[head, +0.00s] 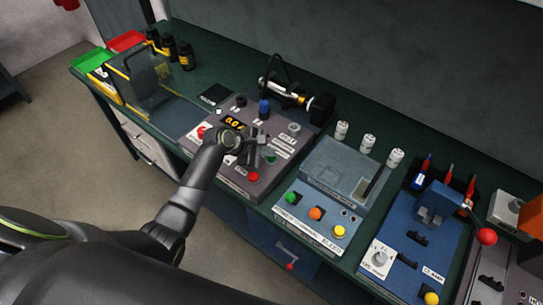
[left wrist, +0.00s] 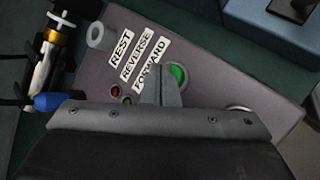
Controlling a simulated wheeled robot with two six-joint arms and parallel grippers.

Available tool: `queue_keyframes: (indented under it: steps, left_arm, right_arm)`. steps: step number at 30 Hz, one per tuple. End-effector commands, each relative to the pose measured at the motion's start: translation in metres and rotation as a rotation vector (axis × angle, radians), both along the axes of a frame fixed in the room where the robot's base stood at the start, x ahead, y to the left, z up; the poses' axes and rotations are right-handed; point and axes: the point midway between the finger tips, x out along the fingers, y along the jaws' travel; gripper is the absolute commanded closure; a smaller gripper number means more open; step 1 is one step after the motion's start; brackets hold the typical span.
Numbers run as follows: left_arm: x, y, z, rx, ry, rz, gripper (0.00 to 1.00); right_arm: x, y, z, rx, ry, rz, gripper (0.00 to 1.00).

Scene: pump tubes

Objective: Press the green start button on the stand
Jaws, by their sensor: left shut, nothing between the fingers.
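The grey stand (head: 232,183) is in the middle of the bench, with an amber display and several knobs and buttons. Its green button (head: 271,159) is partly beside my left gripper (head: 256,158), which is over the stand and points down. In the left wrist view the green button (left wrist: 179,75) is a lit disc in a pale ring, partly covered by my closed fingers (left wrist: 166,88). The fingertips overlap its left edge. I cannot tell whether they touch it. The left gripper is shut and empty. My right gripper is not in view.
A red button (head: 253,176) is on the stand's front edge. A black pump (head: 318,106) with a metal cylinder stands behind. A light-blue panel (head: 312,220) with coloured buttons is on the right, then a blue clamp panel (head: 400,265). A clear box (head: 140,75) is on the left.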

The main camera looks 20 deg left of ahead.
Motion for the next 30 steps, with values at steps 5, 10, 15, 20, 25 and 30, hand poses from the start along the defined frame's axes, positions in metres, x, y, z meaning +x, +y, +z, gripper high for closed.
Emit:
queue_keyframes:
  steps: [5, 10, 15, 20, 25, 30]
  left_arm:
    - [-0.0002, -0.0002, -0.0027, 0.0, 0.001, 0.0, 1.0]
    - [-0.0004, -0.0002, -0.0049, 0.0, 0.001, 0.0, 1.0]
    - [-0.0004, -0.0001, -0.007, 0.0, 0.001, 0.0, 1.0]
    - [-0.0005, 0.0, -0.0091, 0.0, 0.001, 0.0, 1.0]
    - [-0.0005, 0.0, -0.0092, 0.0, 0.001, 0.0, 1.0]
    - [-0.0006, 0.0001, -0.0087, 0.001, 0.002, 0.0, 1.0]
  right_arm:
    - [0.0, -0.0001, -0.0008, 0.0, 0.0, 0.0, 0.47]
    - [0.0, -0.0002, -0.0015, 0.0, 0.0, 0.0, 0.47]
    - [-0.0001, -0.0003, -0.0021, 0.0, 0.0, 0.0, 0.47]
    - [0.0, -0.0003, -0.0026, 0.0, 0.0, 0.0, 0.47]
    - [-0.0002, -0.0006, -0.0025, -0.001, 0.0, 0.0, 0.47]
    - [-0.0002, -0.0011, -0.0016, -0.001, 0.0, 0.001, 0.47]
